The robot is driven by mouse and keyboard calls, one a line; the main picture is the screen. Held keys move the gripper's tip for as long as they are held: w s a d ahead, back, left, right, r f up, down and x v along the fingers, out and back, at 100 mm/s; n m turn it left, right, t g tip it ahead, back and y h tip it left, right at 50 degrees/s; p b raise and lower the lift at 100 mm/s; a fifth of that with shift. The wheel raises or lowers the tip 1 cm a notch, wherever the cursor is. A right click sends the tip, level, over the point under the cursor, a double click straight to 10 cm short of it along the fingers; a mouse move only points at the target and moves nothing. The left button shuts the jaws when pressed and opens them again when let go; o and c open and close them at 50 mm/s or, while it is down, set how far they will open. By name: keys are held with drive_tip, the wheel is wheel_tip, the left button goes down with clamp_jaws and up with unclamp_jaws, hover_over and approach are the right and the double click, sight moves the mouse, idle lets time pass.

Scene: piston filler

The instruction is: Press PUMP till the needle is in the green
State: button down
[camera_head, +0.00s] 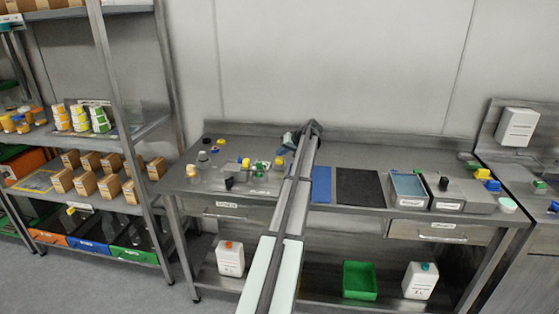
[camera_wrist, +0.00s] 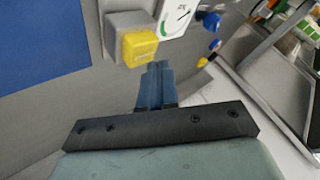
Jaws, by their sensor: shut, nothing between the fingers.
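In the wrist view a yellow push button (camera_wrist: 138,46) sits on a grey housing (camera_wrist: 111,35); no PUMP lettering is readable on it. Beside it, a white gauge (camera_wrist: 177,16) is cut off by the top edge. Its dark needle slants up to the right, and a small green patch shows at the gauge's left edge, apart from the needle. My gripper (camera_wrist: 156,70) is shut and empty, its blue-grey fingertips just below the button in the picture; whether they touch it I cannot tell. In the head view my arm hides part of this area.
A blue mat (camera_head: 321,185) and a black mat (camera_head: 360,188) lie right of my arm on the metal bench. Small yellow, blue and dark parts stand left of it. A shelf rack with boxes (camera_head: 88,160) stands at the left.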

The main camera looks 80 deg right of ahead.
sight(281, 159)
drive_tip(key=shift+f, duration=0.25)
drive_tip(key=shift+f, duration=0.8)
idle(1.2)
drive_tip(key=shift+r, duration=0.1)
idle(0.3)
drive_tip(key=shift+r, duration=1.15)
drive_tip(key=shift+r, duration=2.5)
drive_tip(key=shift+w, duration=0.1)
